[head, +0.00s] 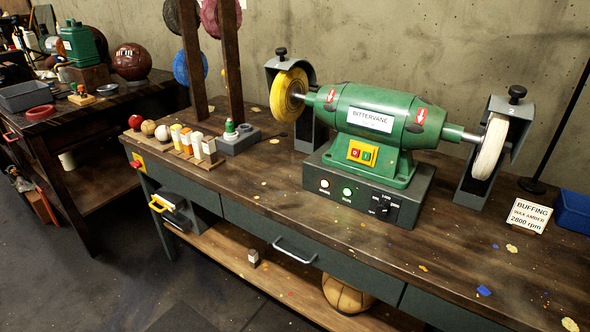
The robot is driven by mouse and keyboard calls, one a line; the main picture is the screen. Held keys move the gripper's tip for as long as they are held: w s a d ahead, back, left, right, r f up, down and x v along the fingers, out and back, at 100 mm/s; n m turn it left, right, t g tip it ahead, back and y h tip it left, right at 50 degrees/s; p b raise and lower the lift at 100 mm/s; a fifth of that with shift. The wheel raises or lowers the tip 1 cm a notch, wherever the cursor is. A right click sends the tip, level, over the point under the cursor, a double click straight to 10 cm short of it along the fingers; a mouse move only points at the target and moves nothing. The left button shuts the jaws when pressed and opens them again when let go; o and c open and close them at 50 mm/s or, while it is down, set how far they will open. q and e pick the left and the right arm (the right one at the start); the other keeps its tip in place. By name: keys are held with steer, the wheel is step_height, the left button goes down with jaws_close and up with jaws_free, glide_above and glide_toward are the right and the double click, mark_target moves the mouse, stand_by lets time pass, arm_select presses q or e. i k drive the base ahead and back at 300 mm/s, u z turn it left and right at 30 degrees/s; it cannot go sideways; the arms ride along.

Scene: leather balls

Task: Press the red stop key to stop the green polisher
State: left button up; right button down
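The green polisher (385,120) stands on a grey control box (368,195) on the wooden workbench. A yellow switch plate (362,152) on its front carries a red key (355,153) at the left and a green key (367,156) at the right. A yellow buffing wheel (289,95) is on its left shaft and a white wheel (489,147) on its right. I cannot tell from one frame whether they turn. A green lamp (347,192) and a pale lamp (324,184) show on the box. Neither of my grippers is in view.
A second red button on a yellow plate (137,163) is at the bench's left end. Small blocks (195,143), balls and a grey tray (239,139) stand left of the polisher. A buffing sign (529,216) and blue bin (574,211) stand right. The bench front is mostly clear.

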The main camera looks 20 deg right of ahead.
mark_target(355, 152)
steer(key=u, duration=0.65)
steer(key=k, duration=0.85)
steer(key=u, duration=0.65)
steer(key=i, duration=1.25)
steer(key=z, duration=0.95)
steer(key=i, duration=1.25)
steer(key=z, duration=1.7)
steer(key=i, duration=0.25)
steer(key=z, duration=0.1)
